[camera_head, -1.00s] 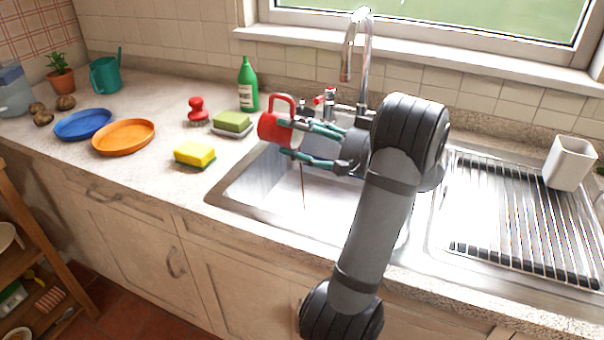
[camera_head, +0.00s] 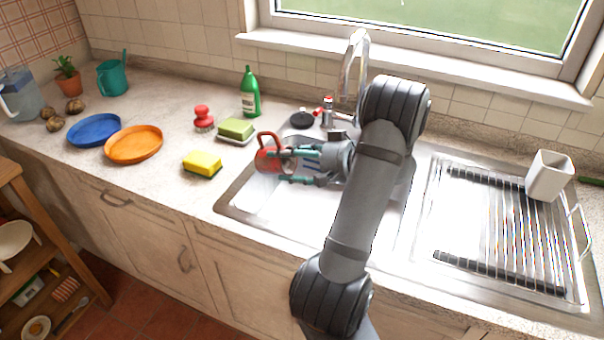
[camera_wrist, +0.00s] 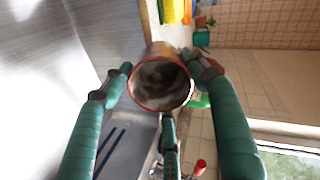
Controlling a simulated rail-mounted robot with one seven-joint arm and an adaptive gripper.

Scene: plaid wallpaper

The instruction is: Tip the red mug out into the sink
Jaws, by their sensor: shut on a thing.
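The red mug (camera_head: 268,159) is held over the left part of the sink basin (camera_head: 285,214), with its handle on the upper side. My gripper (camera_head: 287,164) is shut around the mug with its green fingers. In the wrist view, the fingers of my gripper (camera_wrist: 165,72) hold the mug (camera_wrist: 161,106) from its sides, and its round end faces the camera. That end looks pale inside with brownish patches; I cannot tell if liquid is left in it. No stream from the mug shows now.
The chrome tap (camera_head: 352,65) rises behind my arm. Left of the sink are a yellow sponge (camera_head: 202,163), a green sponge (camera_head: 237,128), a red brush (camera_head: 203,117) and a green bottle (camera_head: 249,92). A white cup (camera_head: 549,176) stands on the drying rack (camera_head: 490,215) at right.

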